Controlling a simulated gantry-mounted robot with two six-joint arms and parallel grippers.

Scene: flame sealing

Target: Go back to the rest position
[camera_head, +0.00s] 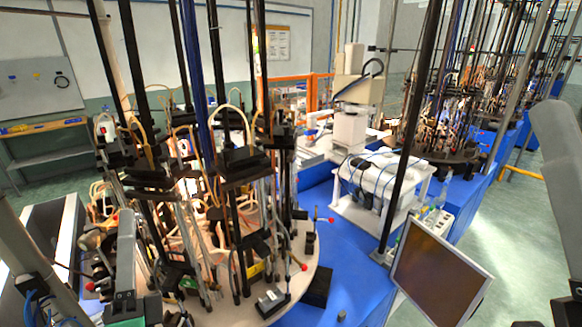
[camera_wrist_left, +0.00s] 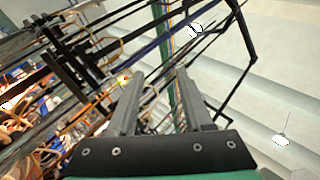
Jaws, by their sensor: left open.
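My left gripper (camera_head: 125,232) is at the lower left of the head view, its grey finger pointing up beside the rotary machine (camera_head: 300,262). In the left wrist view my left gripper (camera_wrist_left: 158,76) shows two grey fingers standing apart with nothing between them. The machine's black rods and orange tubing lie beyond the fingers. I cannot tell how close the fingers are to the nearest rods.
The round table carries several clamps, tubes and tall rods, close to my left arm. A monitor (camera_head: 440,272) stands at the lower right and a white machine (camera_head: 378,180) behind it. Similar machines fill the back right. Green floor (camera_head: 520,235) is clear at right.

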